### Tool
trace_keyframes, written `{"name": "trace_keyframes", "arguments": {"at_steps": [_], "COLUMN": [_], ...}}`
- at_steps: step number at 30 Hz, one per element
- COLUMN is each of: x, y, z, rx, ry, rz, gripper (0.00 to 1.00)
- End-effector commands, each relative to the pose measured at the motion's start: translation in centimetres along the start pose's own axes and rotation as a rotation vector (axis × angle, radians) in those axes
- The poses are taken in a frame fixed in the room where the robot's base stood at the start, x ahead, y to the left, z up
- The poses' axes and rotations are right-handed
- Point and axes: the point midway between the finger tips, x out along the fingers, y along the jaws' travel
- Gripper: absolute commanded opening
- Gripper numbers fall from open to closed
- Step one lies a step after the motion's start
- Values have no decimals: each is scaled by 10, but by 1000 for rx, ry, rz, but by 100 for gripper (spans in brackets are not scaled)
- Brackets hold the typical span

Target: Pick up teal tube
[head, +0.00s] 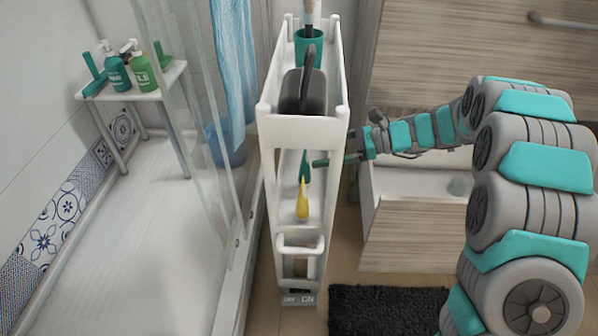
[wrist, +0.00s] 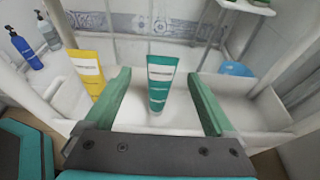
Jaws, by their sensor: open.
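The teal tube (wrist: 160,84) stands upright on a white cart shelf, with pale label bands on its front. In the head view the teal tube (head: 305,168) is on the cart's middle shelf, behind a yellow tube (head: 302,202). My gripper (head: 322,163) reaches into the cart from the right side. In the wrist view my gripper (wrist: 159,77) is open, its green fingers on either side of the teal tube, with a gap showing on both sides. The yellow tube (wrist: 88,72) stands just outside the left finger.
The narrow white cart (head: 300,130) has posts and a raised shelf edge around the tubes. Its top holds a teal cup (head: 309,47) and a dark object (head: 302,92). A glass shower screen stands left. An open drawer (head: 415,230) lies under my arm.

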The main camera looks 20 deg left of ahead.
Motion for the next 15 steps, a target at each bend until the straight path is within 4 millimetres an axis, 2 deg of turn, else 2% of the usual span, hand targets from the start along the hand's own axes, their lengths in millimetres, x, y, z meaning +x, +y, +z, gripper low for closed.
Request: {"name": "trace_keyframes", "arguments": {"at_steps": [11,15], "x": [33,54], "y": [-2,-2], "z": [2,3], "rx": [5,5], "ry": [-10,-8], "rz": [-2,0], "gripper": [89,89]}}
